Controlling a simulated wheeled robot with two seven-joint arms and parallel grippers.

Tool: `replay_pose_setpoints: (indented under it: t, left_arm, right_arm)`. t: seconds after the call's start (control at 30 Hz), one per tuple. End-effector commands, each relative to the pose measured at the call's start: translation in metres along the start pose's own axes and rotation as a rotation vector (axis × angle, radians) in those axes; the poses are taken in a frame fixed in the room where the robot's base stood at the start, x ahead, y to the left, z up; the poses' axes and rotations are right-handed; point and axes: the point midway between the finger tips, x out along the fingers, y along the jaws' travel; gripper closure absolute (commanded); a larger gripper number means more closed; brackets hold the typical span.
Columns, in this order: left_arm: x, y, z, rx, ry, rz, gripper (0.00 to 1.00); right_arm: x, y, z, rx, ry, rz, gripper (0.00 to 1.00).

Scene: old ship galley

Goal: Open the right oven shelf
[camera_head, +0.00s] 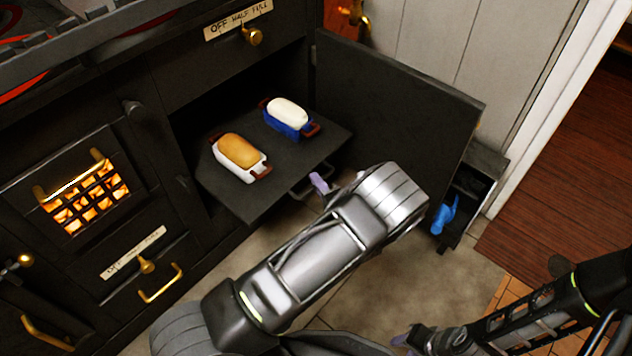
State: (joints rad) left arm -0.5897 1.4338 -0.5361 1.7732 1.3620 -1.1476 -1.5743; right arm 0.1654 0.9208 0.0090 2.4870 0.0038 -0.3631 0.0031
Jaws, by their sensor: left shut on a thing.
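The right oven stands open, with its dark door (395,110) swung out to the right. Its dark oven shelf (247,207) sticks out of the opening, with a bar handle (297,193) on its front edge. My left gripper (319,183) is at this handle, shut on it; my arm hides part of the jaws. On the shelf are a white loaf dish (253,172) with golden bread and a blue loaf dish (287,130) with white contents. My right gripper (405,341) is low at the bottom edge, away from the oven; its jaw opening is unclear.
A glowing firebox grate (92,200) with brass handles is at left. Labelled brass-knobbed panels are above and below. A small dark open box (468,195) with a blue object (444,215) stands beyond the door. Bare floor (400,275) lies between my arms.

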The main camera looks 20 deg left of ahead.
Motion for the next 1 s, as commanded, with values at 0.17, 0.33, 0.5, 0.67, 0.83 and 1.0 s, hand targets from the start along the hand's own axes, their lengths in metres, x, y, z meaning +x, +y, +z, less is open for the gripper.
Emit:
replay_pose_setpoints:
  t: [0.17, 0.33, 0.5, 0.67, 0.83, 1.0]
  left_arm:
    - [0.000, 0.001, 0.000, 0.000, 0.001, 0.002, 0.76]
    - [0.000, 0.000, 0.000, -0.001, 0.001, 0.001, 0.66]
    - [0.000, 0.000, 0.000, -0.001, 0.001, 0.000, 0.66]
    - [-0.006, -0.001, -0.001, -0.001, 0.001, 0.000, 0.66]
    - [-0.028, -0.002, -0.001, 0.000, 0.003, 0.001, 0.66]
    - [-0.057, -0.002, -0.001, 0.000, 0.002, 0.001, 0.66]
  right_arm:
    - [0.000, 0.000, 0.000, 0.000, 0.000, 0.000, 0.64]
    - [0.000, 0.000, 0.000, 0.000, 0.000, 0.000, 0.64]
    - [0.000, 0.000, 0.000, 0.000, 0.000, 0.000, 0.64]
    - [-0.002, -0.001, 0.000, 0.000, -0.001, 0.000, 0.64]
    - [-0.008, -0.004, 0.002, -0.002, -0.004, -0.002, 0.64]
    - [-0.014, -0.008, 0.003, -0.005, -0.009, -0.004, 0.64]
